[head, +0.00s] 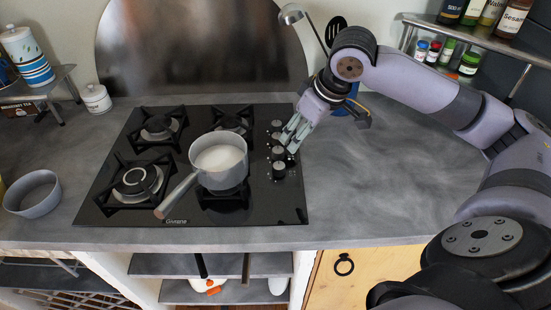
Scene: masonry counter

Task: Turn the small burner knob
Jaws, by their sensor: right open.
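The burner knobs (279,171) stand in a column along the right side of the black gas hob (255,213). They are dark with lighter silver tops. My right gripper (289,144) reaches down from the upper right, open, with its fingertips at the middle knobs. The fingers partly cover the knobs there, and I cannot tell whether they touch one. The nearest knob at the front of the column is clear of the fingers. I cannot tell from here which knob is the small burner's. My left gripper is not in view.
A saucepan (219,158) with white contents stands on the front right burner, its handle pointing front left. A grey bowl (32,194) sits at the left. The counter right of the hob is clear. A utensil holder and spice shelf stand behind.

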